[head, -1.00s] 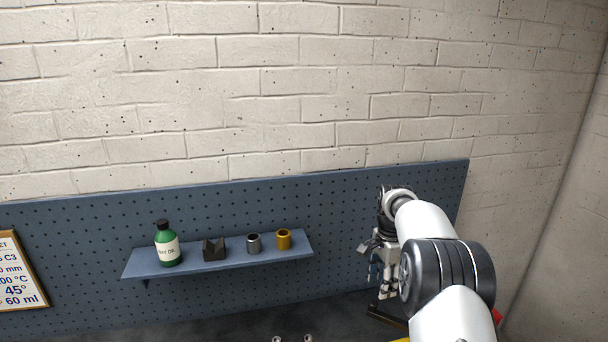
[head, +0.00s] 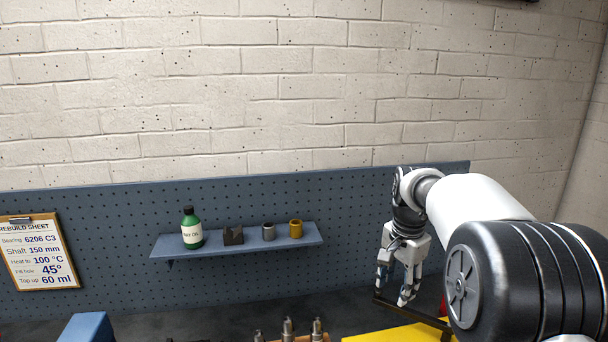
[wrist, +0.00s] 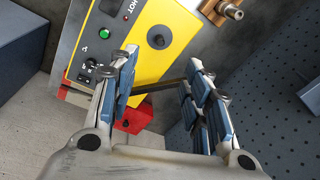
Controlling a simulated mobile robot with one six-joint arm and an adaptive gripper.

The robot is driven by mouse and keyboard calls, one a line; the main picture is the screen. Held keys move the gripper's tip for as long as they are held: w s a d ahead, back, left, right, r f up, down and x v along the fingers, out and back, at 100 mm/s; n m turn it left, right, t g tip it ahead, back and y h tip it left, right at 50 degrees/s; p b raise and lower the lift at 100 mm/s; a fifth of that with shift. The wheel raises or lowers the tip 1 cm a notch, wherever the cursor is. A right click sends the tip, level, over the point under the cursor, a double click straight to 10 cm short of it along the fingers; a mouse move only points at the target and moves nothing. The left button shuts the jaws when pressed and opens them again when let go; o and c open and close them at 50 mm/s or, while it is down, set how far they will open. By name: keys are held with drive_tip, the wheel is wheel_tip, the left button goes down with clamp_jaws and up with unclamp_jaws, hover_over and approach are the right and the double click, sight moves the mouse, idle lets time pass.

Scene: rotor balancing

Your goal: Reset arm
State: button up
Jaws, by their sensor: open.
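My gripper (head: 399,284) points down at the right of the head view, in front of the pegboard and close to a dark bar. In the wrist view my gripper (wrist: 160,85) has its two fingers spread apart, with nothing held between them. Beyond the fingers lies a yellow machine (wrist: 150,65) with a green button, a black knob and the word HOT. Its yellow top (head: 385,334) also shows at the bottom of the head view. The dark bar (head: 420,315) runs past the fingertips; I cannot tell whether they touch it.
A blue shelf (head: 235,243) on the pegboard holds a green bottle (head: 191,230), a dark block (head: 233,236), a grey sleeve (head: 269,232) and a brass sleeve (head: 295,229). A rebuild sheet (head: 38,255) hangs at left. Metal shafts (head: 288,328) stand at the bottom. A red part (wrist: 132,120) lies by the machine.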

drive_tip(key=s+a+r+n+t+b, duration=0.1)
drive_tip(key=s+a+r+n+b, duration=0.1)
drive_tip(key=s, duration=0.3)
drive_tip(key=s+a+r+n+b, duration=0.1)
drive_tip(key=s+n, duration=0.1)
drive_tip(key=s, duration=0.4)
drive_tip(key=s+a+f+n+b, duration=0.1)
drive_tip(key=s+f+n, duration=0.1)
drive_tip(key=s, duration=0.5)
drive_tip(key=s+a+f+n+t+b, duration=0.1)
drive_tip(key=s+f+n+b, duration=0.1)
drive_tip(key=s, duration=0.6)
drive_tip(key=s+a+f+n+t+b, duration=0.1)
drive_tip(key=s+f+n+b, duration=0.1)
drive_tip(key=s+f, duration=0.3)
drive_tip(key=s+n, duration=0.1)
drive_tip(key=s, duration=0.1)
drive_tip(key=shift+s+a+f+n, duration=0.3)
drive_tip(key=shift+s+a+f, duration=0.05)
